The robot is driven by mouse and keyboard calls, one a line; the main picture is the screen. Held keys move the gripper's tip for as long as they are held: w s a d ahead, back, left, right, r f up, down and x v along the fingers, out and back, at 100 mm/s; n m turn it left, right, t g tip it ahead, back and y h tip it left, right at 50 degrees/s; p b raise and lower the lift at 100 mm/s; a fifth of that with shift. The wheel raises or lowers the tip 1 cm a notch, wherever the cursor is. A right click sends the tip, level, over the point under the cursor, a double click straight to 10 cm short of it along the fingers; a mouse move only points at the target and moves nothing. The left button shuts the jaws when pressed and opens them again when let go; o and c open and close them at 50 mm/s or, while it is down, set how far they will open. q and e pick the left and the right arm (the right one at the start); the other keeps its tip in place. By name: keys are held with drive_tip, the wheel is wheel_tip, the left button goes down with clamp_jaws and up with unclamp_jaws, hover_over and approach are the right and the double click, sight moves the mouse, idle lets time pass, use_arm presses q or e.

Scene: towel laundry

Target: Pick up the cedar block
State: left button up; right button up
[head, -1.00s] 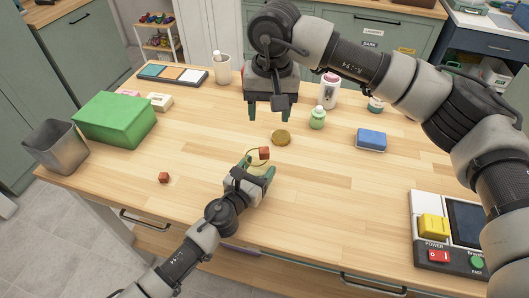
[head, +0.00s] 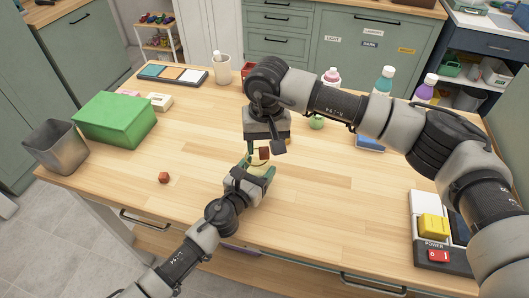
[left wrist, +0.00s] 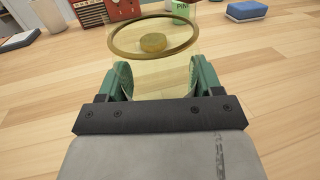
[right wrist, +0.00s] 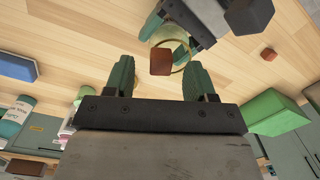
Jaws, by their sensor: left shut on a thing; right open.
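A small red-brown cedar block (head: 264,153) shows at the mouth of a clear yellowish jar; I cannot tell whether it is inside or above. In the right wrist view the block (right wrist: 160,61) appears between my fingers, with a gap on each side. My left gripper (left wrist: 155,82) is shut around the jar (left wrist: 153,75), whose gold rim faces up. My right gripper (right wrist: 157,82) is open and points down over the jar. A second similar block (head: 163,177) lies on the table at left. The left wrist view does not show the first block.
A round brown lid (left wrist: 153,43) lies on the table beyond the jar. A green box (head: 115,118) and a grey bin (head: 55,147) stand at left. A green bottle (head: 316,122) and a blue sponge (head: 370,144) are at right.

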sight(265, 149)
wheel_tip(265, 149, down, 2)
drive_tip(key=shift+f, duration=0.1)
clamp_jaws()
idle(0.4)
wheel_tip(265, 149, up, 10)
idle(0.4)
